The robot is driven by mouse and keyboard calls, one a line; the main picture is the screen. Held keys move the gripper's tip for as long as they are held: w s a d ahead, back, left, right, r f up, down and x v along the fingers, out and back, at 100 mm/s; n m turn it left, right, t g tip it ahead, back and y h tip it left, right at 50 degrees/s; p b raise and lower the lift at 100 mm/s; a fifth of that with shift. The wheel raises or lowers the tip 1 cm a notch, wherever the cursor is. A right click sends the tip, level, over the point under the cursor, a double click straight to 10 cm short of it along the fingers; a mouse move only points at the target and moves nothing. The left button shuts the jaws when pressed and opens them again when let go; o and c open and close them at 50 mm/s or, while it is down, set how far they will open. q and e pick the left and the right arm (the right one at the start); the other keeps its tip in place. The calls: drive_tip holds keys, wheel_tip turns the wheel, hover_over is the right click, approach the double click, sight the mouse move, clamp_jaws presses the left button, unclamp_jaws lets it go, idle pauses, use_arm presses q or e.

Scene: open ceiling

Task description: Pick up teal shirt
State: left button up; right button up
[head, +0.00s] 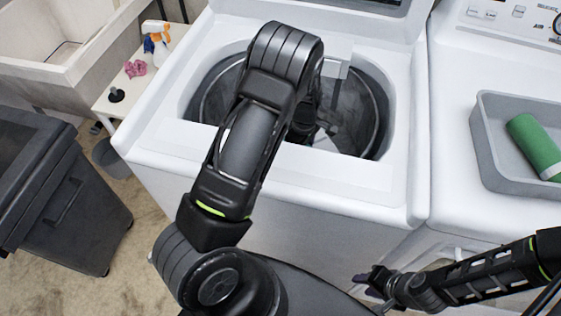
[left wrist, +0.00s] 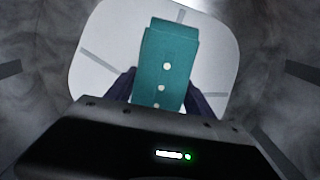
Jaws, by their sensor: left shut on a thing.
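In the left wrist view the teal shirt (left wrist: 167,52) shows as a folded teal piece with white buttons. It lies over the pale drum bottom, between the dark fingers of my left gripper (left wrist: 160,95), which is shut on it. In the head view my left arm reaches down into the open top-loading washer (head: 365,190). There the left gripper is mostly hidden behind the arm, and I cannot see the shirt. My right gripper (head: 368,285) is low in front of the machines, away from the shirt; its finger opening is too small to tell.
The washer drum's grey wall (left wrist: 45,75) surrounds the left gripper. A grey tray (head: 482,135) with a green bottle (head: 535,145) sits on the right machine. A dark bin (head: 85,205) stands at left. A sink (head: 85,45) and a small shelf (head: 125,103) are behind it.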

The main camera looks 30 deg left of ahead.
use_arm(q)
drive_tip(key=w+d, duration=0.2)
drive_tip(key=w+b, duration=0.1)
drive_tip(key=w, duration=0.1)
drive_tip(key=shift+w+d, duration=0.1)
drive_tip(key=shift+d, duration=0.3)
drive_tip(key=shift+w+d, duration=0.15)
drive_tip(key=shift+r, duration=0.15)
drive_tip(key=s+d+r+m, duration=0.1)
drive_tip(key=d+r+m, duration=0.1)
drive_tip(key=r+m, duration=0.6)
drive_tip(key=s+d+r+m, duration=0.2)
drive_tip(key=r+m, duration=0.6)
drive_tip(key=r, duration=0.4)
drive_tip(key=shift+s+d+r+m, duration=0.25)
drive_tip(key=shift+d+r+m, duration=0.05)
drive_tip(key=shift+r+m, duration=0.1)
